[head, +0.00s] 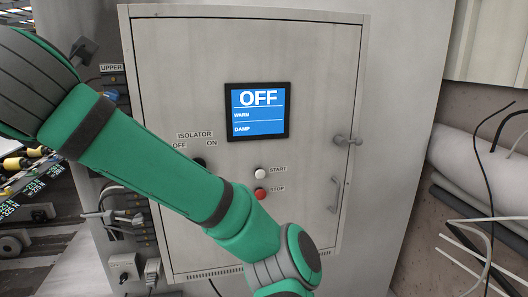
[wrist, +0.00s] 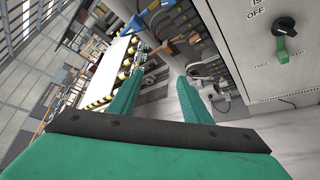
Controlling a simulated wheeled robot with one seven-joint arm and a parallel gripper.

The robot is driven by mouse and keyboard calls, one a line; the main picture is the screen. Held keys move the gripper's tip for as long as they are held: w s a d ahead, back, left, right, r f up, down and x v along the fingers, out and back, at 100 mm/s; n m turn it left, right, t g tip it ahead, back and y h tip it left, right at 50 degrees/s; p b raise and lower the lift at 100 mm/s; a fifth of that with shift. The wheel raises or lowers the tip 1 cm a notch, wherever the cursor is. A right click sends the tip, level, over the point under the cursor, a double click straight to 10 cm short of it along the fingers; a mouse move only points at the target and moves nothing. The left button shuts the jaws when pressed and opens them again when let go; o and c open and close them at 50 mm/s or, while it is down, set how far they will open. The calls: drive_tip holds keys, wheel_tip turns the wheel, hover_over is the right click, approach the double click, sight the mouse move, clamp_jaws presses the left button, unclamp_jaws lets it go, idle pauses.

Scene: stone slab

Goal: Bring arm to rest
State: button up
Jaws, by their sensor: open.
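My green arm crosses the front of a grey cabinet (head: 330,80) in the head view; its end runs off the bottom edge, so my gripper is not seen there. In the wrist view my gripper (wrist: 162,65) shows two green fingers spread apart with nothing between them. It points past the cabinet's side, toward cables and the floor. The isolator knob (wrist: 285,25) is black and sits on the cabinet front at the upper right, apart from the fingers. A green piece (wrist: 281,45) shows just below it. In the head view my arm partly hides the knob (head: 198,163).
The cabinet has a screen (head: 257,112) reading OFF, WARM and DAMP, a white START button (head: 260,173), a red STOP button (head: 260,194) and a door handle (head: 336,194). Plugs and cables (head: 122,218) line its left side. Pipes and loose cables (head: 480,190) are at right.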

drive_tip(key=w+d+f+m+y, duration=0.2)
drive_tip(key=w+f+m, duration=0.3)
drive_tip(key=f, duration=0.6)
drive_tip(key=w+d+f+m+y, duration=0.15)
drive_tip(key=w+f+m, duration=0.4)
drive_tip(key=f, duration=0.55)
drive_tip(key=s+d+f+m+t+h, duration=0.15)
drive_tip(key=d+f+m, duration=0.25)
drive_tip(key=f, duration=0.4)
drive_tip(key=s+d+f+m+t+h, duration=0.1)
drive_tip(key=s+d+f+m+t, duration=0.1)
drive_tip(key=d+f+m, duration=0.45)
drive_tip(key=s+d+f+m+t+h, duration=0.1)
drive_tip(key=f+m+t, duration=0.15)
drive_tip(key=f, duration=0.75)
drive_tip(key=s+d+f+m+h, duration=0.35)
drive_tip(key=s+d+f, duration=0.25)
drive_tip(key=s+f, duration=0.25)
drive_tip(key=s+d+f+m+h, duration=0.35)
drive_tip(key=s+d+f, duration=0.25)
drive_tip(key=s+f, duration=0.3)
drive_tip(key=s+d+m, duration=0.1)
drive_tip(key=s+d, duration=0.3)
drive_tip(key=s, duration=0.7)
drive_tip(key=s+d+m+g+h, duration=0.1)
drive_tip(key=s+d, duration=0.3)
drive_tip(key=s, duration=0.7)
drive_tip(key=shift+r+m+g+h, duration=0.3)
drive_tip(key=shift+r+m, duration=0.15)
